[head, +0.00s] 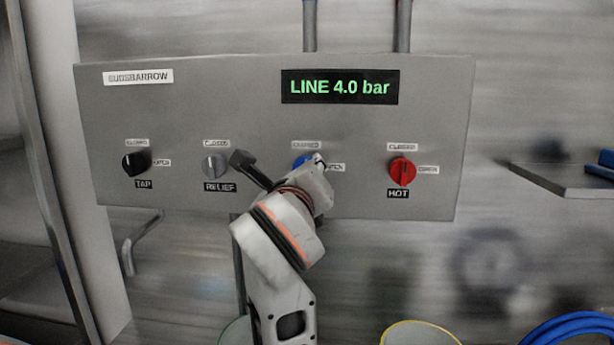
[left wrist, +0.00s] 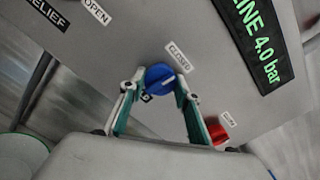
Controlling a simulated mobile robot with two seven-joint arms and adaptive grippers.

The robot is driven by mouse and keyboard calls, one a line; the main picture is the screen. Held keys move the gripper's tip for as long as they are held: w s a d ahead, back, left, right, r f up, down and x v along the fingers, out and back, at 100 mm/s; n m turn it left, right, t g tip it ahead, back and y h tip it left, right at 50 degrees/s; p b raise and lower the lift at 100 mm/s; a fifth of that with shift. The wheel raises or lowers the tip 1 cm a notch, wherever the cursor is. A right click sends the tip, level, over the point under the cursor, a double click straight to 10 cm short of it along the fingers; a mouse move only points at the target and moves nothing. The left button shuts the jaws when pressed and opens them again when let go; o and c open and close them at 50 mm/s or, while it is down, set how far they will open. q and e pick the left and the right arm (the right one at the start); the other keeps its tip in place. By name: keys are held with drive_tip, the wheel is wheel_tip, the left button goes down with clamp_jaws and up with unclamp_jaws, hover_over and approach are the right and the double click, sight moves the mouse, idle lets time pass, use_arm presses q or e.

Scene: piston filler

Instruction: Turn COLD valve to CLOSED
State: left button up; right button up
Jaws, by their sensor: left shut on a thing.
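The blue valve knob (head: 301,161) is on the grey panel, between the RELIEF and HOT knobs. In the head view my left gripper (head: 316,168) is in front of it and hides its lower part and its name plate. Its CLOSED label (head: 306,145) is above it and its OPEN label (head: 337,167) to its right. In the left wrist view the blue knob (left wrist: 159,76) sits between the two fingertips, which are shut on its sides. A pale pointer line shows on its face; I cannot tell its exact angle. My right gripper is in neither view.
The red HOT knob (head: 402,170) is close on the right. The grey RELIEF knob (head: 214,165) and black TAP knob (head: 136,160) are on the left. The display (head: 340,87) reads LINE 4.0 bar. A shelf (head: 565,181) stands at the far right.

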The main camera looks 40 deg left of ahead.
sight(307, 115)
use_arm(q)
drive_tip(key=shift+f+n, duration=0.1)
drive_tip(key=shift+n, duration=0.8)
drive_tip(key=o, duration=1.1)
drive_tip(key=shift+r, duration=5.1)
